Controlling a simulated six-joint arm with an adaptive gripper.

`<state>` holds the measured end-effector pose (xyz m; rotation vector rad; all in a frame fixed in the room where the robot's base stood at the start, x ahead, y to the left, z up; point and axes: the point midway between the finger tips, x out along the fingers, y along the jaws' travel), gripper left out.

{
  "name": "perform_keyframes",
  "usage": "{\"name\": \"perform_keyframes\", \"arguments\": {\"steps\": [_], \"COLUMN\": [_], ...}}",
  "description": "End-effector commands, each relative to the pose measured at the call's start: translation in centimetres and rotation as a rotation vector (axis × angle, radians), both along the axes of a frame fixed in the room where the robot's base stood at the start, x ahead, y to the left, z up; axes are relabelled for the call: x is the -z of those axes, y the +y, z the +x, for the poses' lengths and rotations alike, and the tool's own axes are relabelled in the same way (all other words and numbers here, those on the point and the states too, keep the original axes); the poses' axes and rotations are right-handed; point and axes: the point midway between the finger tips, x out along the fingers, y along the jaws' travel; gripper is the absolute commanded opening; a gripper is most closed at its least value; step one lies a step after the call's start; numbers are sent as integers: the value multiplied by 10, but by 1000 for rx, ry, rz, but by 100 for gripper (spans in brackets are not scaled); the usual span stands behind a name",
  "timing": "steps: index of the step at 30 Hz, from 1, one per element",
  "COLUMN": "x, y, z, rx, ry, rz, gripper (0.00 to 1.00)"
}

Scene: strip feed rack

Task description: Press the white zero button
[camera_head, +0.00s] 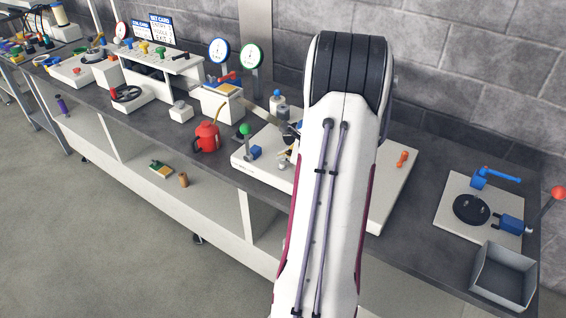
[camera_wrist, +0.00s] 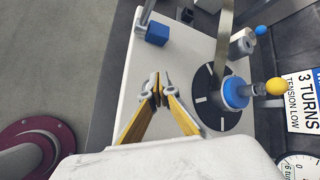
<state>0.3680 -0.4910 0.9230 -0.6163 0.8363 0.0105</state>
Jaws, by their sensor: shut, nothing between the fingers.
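My gripper (camera_wrist: 160,88) shows in the wrist view with its yellow fingers closed together and nothing held. It is over the white board (camera_wrist: 178,55), left of a black dial (camera_wrist: 214,102) with white marks. I cannot make out a white button marked zero in either view. In the head view my arm covers the middle of the white board (camera_head: 243,165) and hides most of my gripper.
A blue block (camera_wrist: 156,33) and a blue hub (camera_wrist: 236,92) with a yellow knob (camera_wrist: 275,86) stand near my gripper. A red can (camera_head: 206,138) is left of the board. A grey open bin (camera_head: 503,272) is at the right end of the bench.

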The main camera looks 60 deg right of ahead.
Motion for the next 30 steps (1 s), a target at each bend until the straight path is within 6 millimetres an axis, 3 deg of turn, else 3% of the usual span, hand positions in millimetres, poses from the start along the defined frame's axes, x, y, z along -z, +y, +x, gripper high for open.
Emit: {"name": "perform_keyframes", "arguments": {"steps": [30], "x": [8], "y": [0], "z": [0], "rx": [0], "ry": [0], "rz": [1], "gripper": [0]}}
